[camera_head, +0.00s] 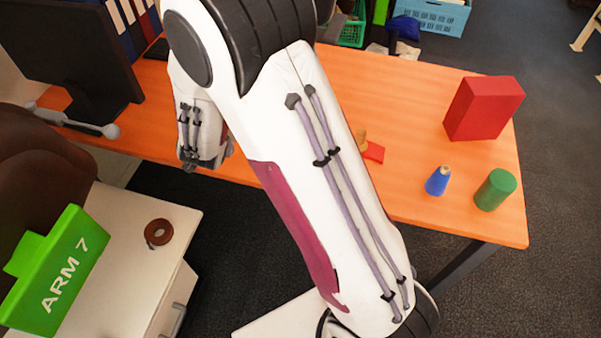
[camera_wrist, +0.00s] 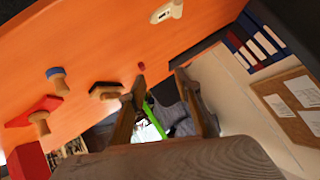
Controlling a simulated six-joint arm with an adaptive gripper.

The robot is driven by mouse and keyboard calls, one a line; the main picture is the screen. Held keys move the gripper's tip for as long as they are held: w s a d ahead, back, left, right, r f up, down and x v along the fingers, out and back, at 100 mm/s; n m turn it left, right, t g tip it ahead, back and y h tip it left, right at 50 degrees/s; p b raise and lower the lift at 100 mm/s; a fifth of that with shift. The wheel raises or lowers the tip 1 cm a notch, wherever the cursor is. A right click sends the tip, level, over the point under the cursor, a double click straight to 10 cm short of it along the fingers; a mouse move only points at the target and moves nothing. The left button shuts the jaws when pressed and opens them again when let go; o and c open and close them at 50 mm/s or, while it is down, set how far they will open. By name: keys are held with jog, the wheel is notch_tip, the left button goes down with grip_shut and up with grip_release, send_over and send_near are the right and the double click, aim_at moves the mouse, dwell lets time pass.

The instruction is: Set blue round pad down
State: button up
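The blue round pad (camera_wrist: 55,72) has a wooden knob handle and rests on the orange table, seen at the left of the wrist view. I cannot make it out in the head view, where my arm covers much of the table. My gripper (camera_wrist: 163,92) shows in the wrist view with its two fingers apart and nothing held between them. It is well away from the blue pad. In the head view I cannot clearly make out the fingers.
A red square pad with a wooden handle (camera_wrist: 42,108), a dark pad with a wooden handle (camera_wrist: 105,91) and a small red piece (camera_wrist: 141,66) are on the table.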

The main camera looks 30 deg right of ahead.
jog(key=s+a+r+n+g+y, duration=0.1)
jog(key=s+a+r+n+y, duration=0.2)
jog(key=s+r, duration=0.4)
jog(key=s+a+r+n+y, duration=0.2)
jog(key=s+r+n+y, duration=0.15)
jog(key=r, duration=0.45)
jog(key=s+d+r+n+g+h, duration=0.1)
jog(key=s+d+n, duration=0.1)
jog(key=s, duration=1)
jog(key=s+d+r+n+g+h, duration=0.1)
jog(key=s+d, duration=0.4)
jog(key=s, duration=0.8)
jog(key=shift+d+r+n+g, duration=0.25)
jog(key=shift+r+n+g, duration=0.2)
jog(key=shift+r+g, duration=0.2)
jog(key=shift+o, duration=0.5)
jog(key=shift+w+d+h, duration=0.1)
jog(key=shift+w+h, duration=0.1)
jog(key=shift+h, duration=0.05)
